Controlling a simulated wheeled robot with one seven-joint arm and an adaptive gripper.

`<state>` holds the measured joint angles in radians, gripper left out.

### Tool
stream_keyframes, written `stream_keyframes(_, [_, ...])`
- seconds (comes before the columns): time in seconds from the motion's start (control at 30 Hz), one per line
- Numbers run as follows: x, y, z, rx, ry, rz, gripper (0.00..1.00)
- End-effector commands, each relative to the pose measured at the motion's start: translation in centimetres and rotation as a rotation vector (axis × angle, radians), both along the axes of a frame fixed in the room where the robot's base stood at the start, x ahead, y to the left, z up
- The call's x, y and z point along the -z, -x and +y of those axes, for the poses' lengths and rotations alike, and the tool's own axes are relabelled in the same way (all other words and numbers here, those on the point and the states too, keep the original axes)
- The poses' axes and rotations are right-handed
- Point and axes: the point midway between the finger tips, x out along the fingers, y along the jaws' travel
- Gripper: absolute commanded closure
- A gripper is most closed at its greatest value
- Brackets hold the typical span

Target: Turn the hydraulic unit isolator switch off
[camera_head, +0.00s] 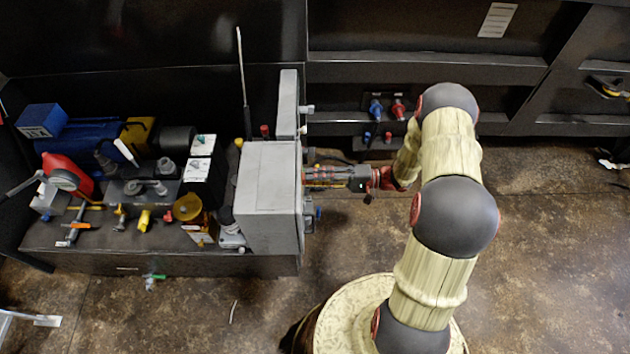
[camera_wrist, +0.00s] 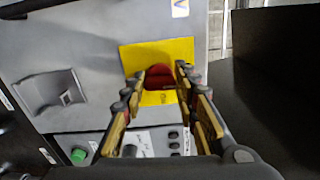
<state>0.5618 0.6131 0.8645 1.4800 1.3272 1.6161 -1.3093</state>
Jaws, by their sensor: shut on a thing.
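The isolator switch is a red knob (camera_wrist: 158,78) on a yellow plate (camera_wrist: 184,50), set on the face of a grey cabinet (camera_wrist: 80,45). In the wrist view my gripper (camera_wrist: 160,80) has its two fingers on either side of the red knob, closed on it. The fingertips cover the knob's sides, so its exact angle is hard to tell. In the head view the grey cabinet (camera_head: 270,190) stands at the right end of the hydraulic unit, and my gripper (camera_head: 308,176) reaches its right face from the right. The knob is hidden there.
A green button (camera_wrist: 78,156) and dark buttons sit below the plate. A latch (camera_wrist: 62,103) is to its left. Blue and red connectors (camera_head: 387,108) are on the wall behind my arm. Pumps and valves fill the bench left of the cabinet. The floor to the right is clear.

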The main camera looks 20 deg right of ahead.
Motion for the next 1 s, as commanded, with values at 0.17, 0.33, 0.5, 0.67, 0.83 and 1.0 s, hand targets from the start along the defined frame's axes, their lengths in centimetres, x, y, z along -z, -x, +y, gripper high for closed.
stream_keyframes(0.17, [0.21, 0.05, 0.02, 0.0, 0.02, -0.059, 0.95])
stream_keyframes(0.33, [0.19, 0.05, 0.02, 0.0, 0.03, -0.086, 0.95])
stream_keyframes(0.5, [0.17, 0.06, 0.02, 0.0, 0.032, -0.094, 0.95])
stream_keyframes(0.67, [0.16, 0.08, 0.03, 0.0, 0.032, -0.093, 0.95])
stream_keyframes(0.83, [0.17, 0.09, 0.04, 0.0, 0.032, -0.092, 0.67])
stream_keyframes(1.0, [0.14, 0.06, 0.02, 0.0, 0.031, -0.093, 0.57])
